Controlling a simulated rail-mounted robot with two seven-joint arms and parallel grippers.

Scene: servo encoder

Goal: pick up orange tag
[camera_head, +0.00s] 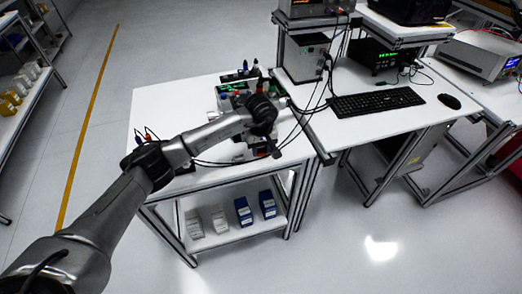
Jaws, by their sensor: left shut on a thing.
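My left arm reaches in from the left over the white workbench (185,100). My left gripper (274,149) is low over the bench's right front part, near the electronics there. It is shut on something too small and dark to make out. I cannot pick out the orange tag for certain. Small red or orange spots show on the equipment (228,90) behind the wrist, but I cannot tell whether one is a tag. The arm and wrist hide part of this equipment. My right gripper is not in view.
Dark cables (318,100) hang near the gripper. Blue and grey bins (244,211) stand on the lower shelf. The bench's left back surface is clear.

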